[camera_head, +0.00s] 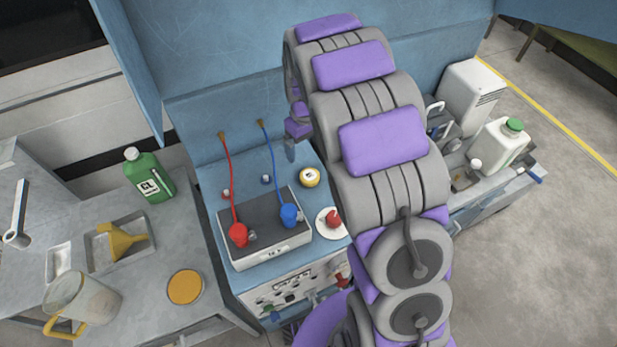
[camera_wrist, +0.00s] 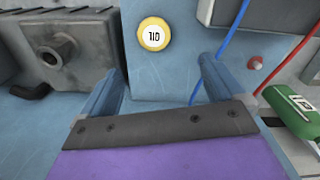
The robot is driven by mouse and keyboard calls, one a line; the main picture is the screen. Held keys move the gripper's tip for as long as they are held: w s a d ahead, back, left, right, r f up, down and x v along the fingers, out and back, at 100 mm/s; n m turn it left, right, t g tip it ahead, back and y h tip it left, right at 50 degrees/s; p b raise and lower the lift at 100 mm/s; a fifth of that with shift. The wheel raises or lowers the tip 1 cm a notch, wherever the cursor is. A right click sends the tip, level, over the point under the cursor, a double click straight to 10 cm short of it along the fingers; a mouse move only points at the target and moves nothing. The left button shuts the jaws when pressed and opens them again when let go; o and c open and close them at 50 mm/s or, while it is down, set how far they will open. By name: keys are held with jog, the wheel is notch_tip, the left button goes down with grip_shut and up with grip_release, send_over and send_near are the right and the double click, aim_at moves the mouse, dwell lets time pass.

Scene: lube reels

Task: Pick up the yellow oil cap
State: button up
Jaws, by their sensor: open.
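The yellow oil cap (camera_head: 310,177) is a small round cap with a white label on top. It rests on the blue work surface behind and right of the dark box. In the wrist view the cap (camera_wrist: 154,34) is above and between the fingertips, apart from both. My gripper (camera_wrist: 159,75) is open and empty, its two blue-grey fingers spread wide. In the head view my gripper (camera_head: 291,150) is at the blue back panel, up and left of the cap, partly hidden by my arm.
A dark box (camera_head: 265,225) holds a red and a blue cup with hoses attached. A red knob on a white disc (camera_head: 327,222) is near the cap. A green bottle (camera_head: 149,175), yellow funnel (camera_head: 122,240) and orange-yellow disc (camera_head: 185,287) are on the left table. A white jug (camera_head: 497,145) stands right.

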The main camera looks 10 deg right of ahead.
jog(key=b, duration=0.1)
send_over(309, 175)
notch_tip(309, 175, down, 10)
jog(key=shift+s+d+r, duration=0.1)
jog(key=shift+d+r, duration=0.05)
jog(key=f, duration=0.1)
jog(key=f+b, duration=0.1)
jog(key=f, duration=0.2)
jog(key=shift+w+a+f+b, duration=0.2)
jog(key=shift+a+f+b, duration=0.1)
jog(key=shift+a+f, duration=0.1)
jog(key=shift+d+f, duration=0.15)
jog(key=shift+d, duration=0.3)
jog(key=shift+c, duration=0.6)
jog(key=shift+a, duration=0.3)
jog(key=c, duration=0.6)
jog(key=shift+d, duration=0.1)
jog(key=c, duration=0.4)
